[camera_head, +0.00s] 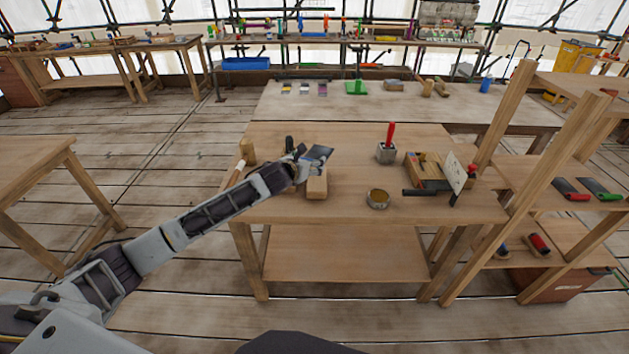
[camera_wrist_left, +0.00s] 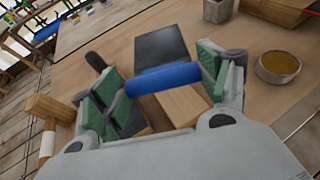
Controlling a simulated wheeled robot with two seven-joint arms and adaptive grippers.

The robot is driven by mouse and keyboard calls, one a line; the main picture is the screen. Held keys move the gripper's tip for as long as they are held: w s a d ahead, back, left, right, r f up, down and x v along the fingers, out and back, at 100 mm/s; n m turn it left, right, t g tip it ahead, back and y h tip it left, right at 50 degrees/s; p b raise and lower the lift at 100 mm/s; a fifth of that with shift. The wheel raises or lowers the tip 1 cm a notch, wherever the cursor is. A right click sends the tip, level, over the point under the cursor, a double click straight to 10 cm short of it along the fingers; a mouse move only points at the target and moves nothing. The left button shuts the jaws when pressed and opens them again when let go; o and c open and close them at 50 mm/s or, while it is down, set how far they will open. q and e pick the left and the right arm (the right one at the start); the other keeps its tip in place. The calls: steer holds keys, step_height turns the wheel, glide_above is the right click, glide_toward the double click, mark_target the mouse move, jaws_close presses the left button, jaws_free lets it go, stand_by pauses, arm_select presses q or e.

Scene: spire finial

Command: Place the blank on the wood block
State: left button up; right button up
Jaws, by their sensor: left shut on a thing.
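The blank appears to be a dark flat plate (camera_head: 320,153) with a blue bar along its near edge. In the left wrist view, the plate (camera_wrist_left: 161,47) extends beyond the blue bar (camera_wrist_left: 163,78). My left gripper (camera_head: 300,165) is shut on the bar's ends with its green-padded fingers (camera_wrist_left: 163,82). The light wood block (camera_head: 317,187) lies on the near table beside and below the gripper. It also shows below the blue bar in the left wrist view (camera_wrist_left: 183,106). I cannot tell whether the plate touches the block. My right gripper is not in view.
A wooden mallet (camera_head: 248,151) and a black-handled thing (camera_wrist_left: 95,61) lie close to the left gripper. A round tin (camera_head: 377,198), a grey pot with a red handle (camera_head: 386,153) and a wooden box (camera_head: 428,172) stand to the right. The middle tabletop (camera_head: 350,160) has free room.

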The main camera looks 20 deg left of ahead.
arm_select(q)
glide_above(309, 190)
step_height(309, 190, down, 5)
steer(key=shift+f, duration=0.5)
steer(key=shift+f+b, duration=0.35)
steer(key=shift+f, duration=1.55)
steer(key=o, duration=1.1)
steer(key=shift+s+f, duration=0.1)
steer(key=shift+f, duration=0.05)
steer(key=shift+o, duration=1.3)
